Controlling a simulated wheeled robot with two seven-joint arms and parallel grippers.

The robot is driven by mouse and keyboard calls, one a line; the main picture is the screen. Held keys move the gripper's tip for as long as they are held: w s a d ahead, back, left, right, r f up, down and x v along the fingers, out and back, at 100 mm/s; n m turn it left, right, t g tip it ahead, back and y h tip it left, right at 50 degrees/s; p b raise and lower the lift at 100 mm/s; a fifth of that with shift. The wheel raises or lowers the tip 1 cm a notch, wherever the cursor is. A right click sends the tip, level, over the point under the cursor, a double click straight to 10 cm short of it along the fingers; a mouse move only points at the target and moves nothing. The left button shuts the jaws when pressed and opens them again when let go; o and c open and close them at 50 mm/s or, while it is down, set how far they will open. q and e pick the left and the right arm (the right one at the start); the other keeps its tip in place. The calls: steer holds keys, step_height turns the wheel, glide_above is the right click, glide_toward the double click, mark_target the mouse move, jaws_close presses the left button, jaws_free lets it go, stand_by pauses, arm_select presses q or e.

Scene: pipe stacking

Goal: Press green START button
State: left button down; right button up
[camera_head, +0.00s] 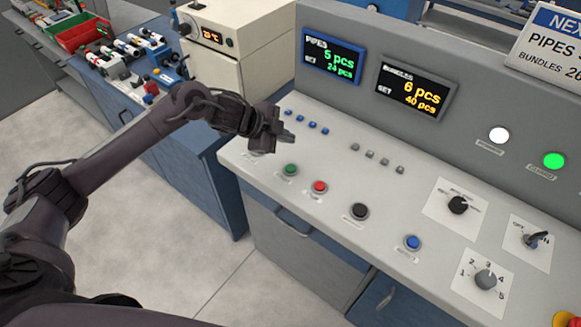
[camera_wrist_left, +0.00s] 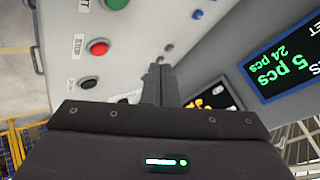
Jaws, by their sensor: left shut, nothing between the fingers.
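The green button (camera_head: 290,169) sits on the sloping front of the control console, left of the red button (camera_head: 319,187). My left gripper (camera_head: 288,137) is shut and empty, above the panel and a little behind the green button, apart from it. In the left wrist view the shut fingers (camera_wrist_left: 159,85) point over the panel. The green button (camera_wrist_left: 116,3) is cut by the top edge there, and the red button (camera_wrist_left: 97,47) has a STOP label beside it. My right gripper is in neither view.
The black button (camera_head: 360,211) and blue button (camera_head: 413,242) follow to the right, then rotary knobs (camera_head: 458,204). Small blue buttons (camera_head: 312,126) lie near my left gripper. The pipes display (camera_head: 332,56) stands behind on the upright panel. A blue workbench (camera_head: 190,160) is at left.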

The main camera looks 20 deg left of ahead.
arm_select(q)
steer(key=f+b, duration=0.1)
steer(key=b, duration=0.6)
glide_above(287, 169)
step_height(287, 169, down, 7)
steer(key=shift+a+r, duration=0.1)
steer(key=shift+f, duration=0.45)
stand_by(1.1)
steer(key=shift+f, duration=0.4)
